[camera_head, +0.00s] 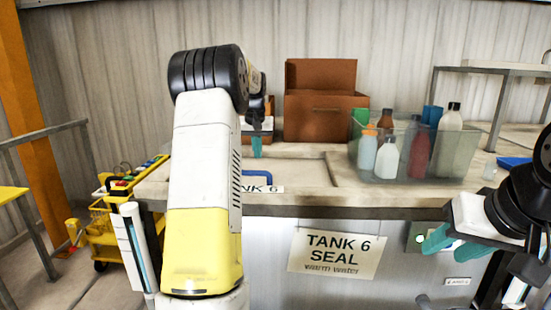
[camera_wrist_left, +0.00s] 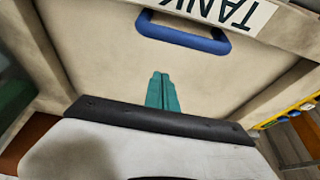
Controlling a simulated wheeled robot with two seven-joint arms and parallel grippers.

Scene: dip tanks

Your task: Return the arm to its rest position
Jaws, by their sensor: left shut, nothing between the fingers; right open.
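My left arm rises in the middle-left of the head view and bends away over the tank top. Its gripper (camera_head: 257,146) hangs with teal fingertips above the tank lid, near the blue handle (camera_head: 256,176). In the left wrist view the teal fingers (camera_wrist_left: 162,92) are together and empty, pointing toward the blue handle (camera_wrist_left: 182,36) and apart from it. My right gripper (camera_head: 440,238) is at the right edge of the head view, its teal fingers spread and empty, in front of the tank. Part of the left gripper is hidden behind my arm.
A clear bin (camera_head: 400,174) of bottles stands on the right of the tank top. Brown boxes (camera_head: 320,117) stand at the back. A "TANK 6 SEAL" sign (camera_head: 336,253) is on the front. A yellow cart (camera_head: 100,226) and a railing are on the left.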

